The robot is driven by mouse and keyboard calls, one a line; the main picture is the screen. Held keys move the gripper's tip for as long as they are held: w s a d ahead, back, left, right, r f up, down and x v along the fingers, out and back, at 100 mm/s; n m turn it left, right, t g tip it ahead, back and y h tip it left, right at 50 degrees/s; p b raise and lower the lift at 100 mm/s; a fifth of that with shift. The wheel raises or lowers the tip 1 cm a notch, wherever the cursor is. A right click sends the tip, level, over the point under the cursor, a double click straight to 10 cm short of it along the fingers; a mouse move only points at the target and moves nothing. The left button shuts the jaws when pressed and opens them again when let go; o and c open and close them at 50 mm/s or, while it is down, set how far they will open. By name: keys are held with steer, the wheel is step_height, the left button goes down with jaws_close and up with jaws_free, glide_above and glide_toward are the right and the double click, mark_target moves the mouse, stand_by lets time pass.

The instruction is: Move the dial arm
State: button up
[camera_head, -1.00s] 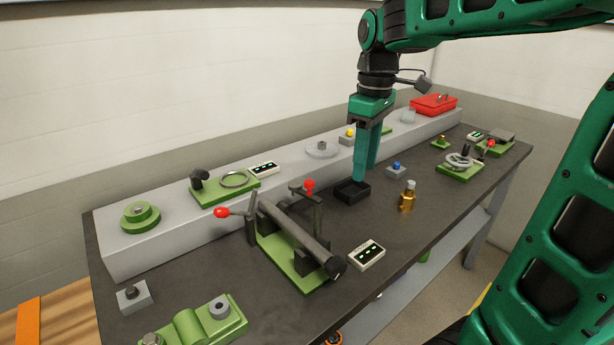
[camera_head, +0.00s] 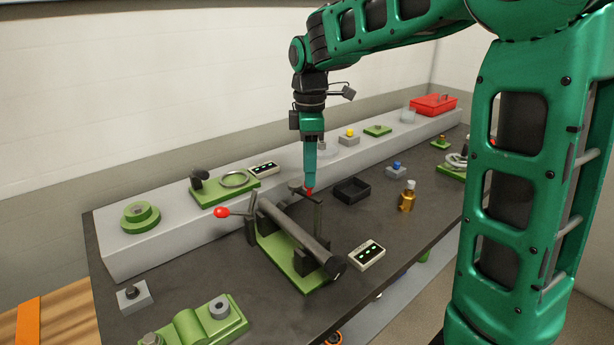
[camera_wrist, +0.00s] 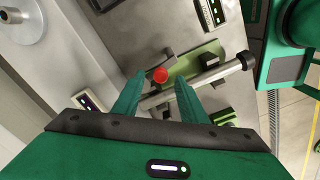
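A green fixture (camera_head: 284,262) on the dark bench carries a long grey cylinder (camera_head: 298,236) and two arms with red knobs. One red knob (camera_head: 221,213) sticks out to the left. The other red knob (camera_head: 309,191) is on an upright post behind the cylinder. I cannot tell for sure which part is the dial arm. My gripper (camera_head: 310,182) points down right over the post's knob. In the wrist view, my gripper (camera_wrist: 161,80) has its fingers apart, with the red knob (camera_wrist: 160,74) showing between the tips. I cannot tell whether they touch it.
A black open tray (camera_head: 352,191) and a brass piece (camera_head: 407,197) stand right of the fixture. A small display box (camera_head: 366,255) lies in front. A raised grey ledge (camera_head: 120,255) runs along the back with several parts on it.

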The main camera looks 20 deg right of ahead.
steer(key=shift+f, duration=1.05)
jaws_close()
